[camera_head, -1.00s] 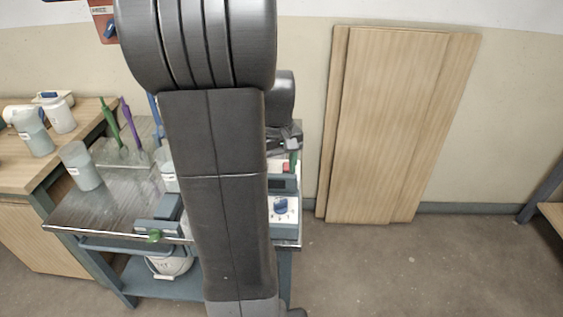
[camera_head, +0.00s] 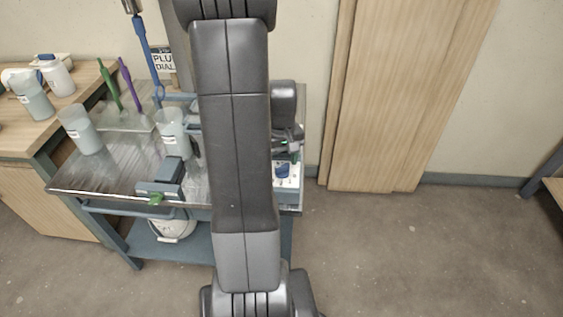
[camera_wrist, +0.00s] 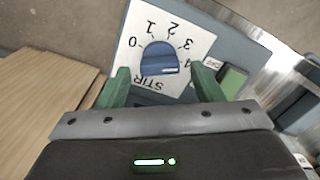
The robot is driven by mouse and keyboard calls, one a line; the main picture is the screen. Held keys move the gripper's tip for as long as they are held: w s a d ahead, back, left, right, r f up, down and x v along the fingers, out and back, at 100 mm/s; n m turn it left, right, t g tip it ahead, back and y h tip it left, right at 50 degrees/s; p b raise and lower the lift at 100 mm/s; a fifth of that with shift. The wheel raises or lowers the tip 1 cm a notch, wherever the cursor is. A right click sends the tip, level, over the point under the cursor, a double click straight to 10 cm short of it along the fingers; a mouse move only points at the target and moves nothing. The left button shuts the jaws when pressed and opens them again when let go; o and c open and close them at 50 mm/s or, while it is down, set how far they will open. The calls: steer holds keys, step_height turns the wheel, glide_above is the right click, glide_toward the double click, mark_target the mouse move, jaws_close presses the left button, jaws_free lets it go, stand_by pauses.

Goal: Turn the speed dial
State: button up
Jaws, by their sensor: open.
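The speed dial is a blue knob (camera_wrist: 160,58) on a white panel (camera_wrist: 195,45) marked STIR, with numbers from 0 up around it. It also shows small in the head view (camera_head: 281,171), at the right end of the cart, partly hidden by my arm. My gripper (camera_wrist: 163,86) is open, with its two green fingers spread to either side of the knob's near edge in the wrist view. I see no clear contact with the knob, and how high the fingertips stand above the panel is hard to tell. In the head view the gripper (camera_head: 289,150) is just behind the dial.
The metal cart top (camera_head: 110,175) holds a beaker (camera_head: 80,130), a jug (camera_head: 172,130) and a blue-grey block (camera_head: 165,178).

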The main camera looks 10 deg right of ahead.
steer(key=shift+f, duration=0.2)
steer(key=c, duration=1)
steer(key=shift+d+m, duration=0.1)
steer(key=shift+m, duration=1.8)
steer(key=o, duration=1)
steer(key=shift+r, duration=0.1)
step_height(320, 180, up, 14)
steer(key=p, duration=0.1)
steer(key=shift+p, duration=0.35)
